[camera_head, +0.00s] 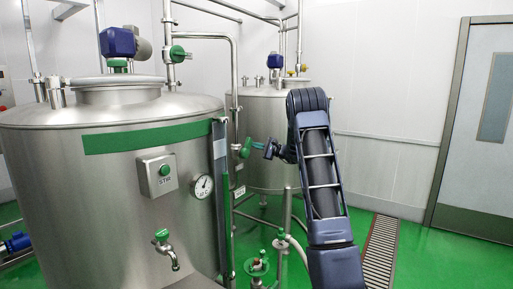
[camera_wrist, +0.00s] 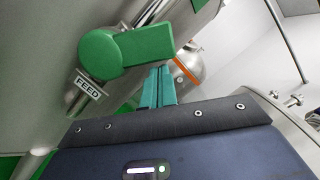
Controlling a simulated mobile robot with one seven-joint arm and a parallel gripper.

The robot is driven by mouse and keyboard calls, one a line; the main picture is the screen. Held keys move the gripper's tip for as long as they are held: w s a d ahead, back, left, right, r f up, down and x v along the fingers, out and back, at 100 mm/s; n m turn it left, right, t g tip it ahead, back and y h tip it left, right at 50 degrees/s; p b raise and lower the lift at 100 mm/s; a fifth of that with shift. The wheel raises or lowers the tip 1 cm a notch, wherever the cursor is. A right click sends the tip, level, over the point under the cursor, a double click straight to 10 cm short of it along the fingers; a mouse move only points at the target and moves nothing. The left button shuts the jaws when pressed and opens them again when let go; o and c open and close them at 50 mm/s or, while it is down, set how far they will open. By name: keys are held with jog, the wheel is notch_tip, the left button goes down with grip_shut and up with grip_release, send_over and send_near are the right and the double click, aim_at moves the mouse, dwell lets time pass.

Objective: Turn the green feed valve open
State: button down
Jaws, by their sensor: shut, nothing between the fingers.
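The green feed valve (camera_head: 245,148) is on the steel pipework between the two tanks in the head view. In the wrist view its green handle (camera_wrist: 142,46) is large: a round hub with a lever pointing right. A small FEED label (camera_wrist: 88,87) is below the hub. My gripper (camera_head: 259,146) is just right of the valve in the head view. In the wrist view my gripper (camera_wrist: 160,70) shows two teal fingers shut together, empty, with their tips at the lower edge of the lever. I cannot tell whether they touch it.
A smaller tank (camera_head: 265,115) stands behind the valve. Another green-handled valve (camera_head: 257,266) is low down. The floor is open right of the drain grate (camera_head: 381,250).

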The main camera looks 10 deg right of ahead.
aim_at(251, 140)
jog(key=shift+s+a+r+n, duration=0.15)
jog(key=shift+r+n, duration=0.25)
jog(key=shift+n, duration=0.3)
jog(key=shift+s+a+r+n+g+h, duration=0.15)
jog(key=shift+s+a+r+n+g, duration=0.2)
jog(key=shift+n, duration=0.55)
jog(key=shift+s+a+r+n+g+h, duration=0.15)
jog(key=shift+r+n, duration=0.25)
jog(key=shift+n, duration=0.5)
jog(key=shift+s+a+r+n+g+h, duration=0.1)
jog(key=shift+s+a+r+n+g, duration=0.2)
jog(key=shift+n, duration=0.6)
jog(key=shift+r, duration=0.1)
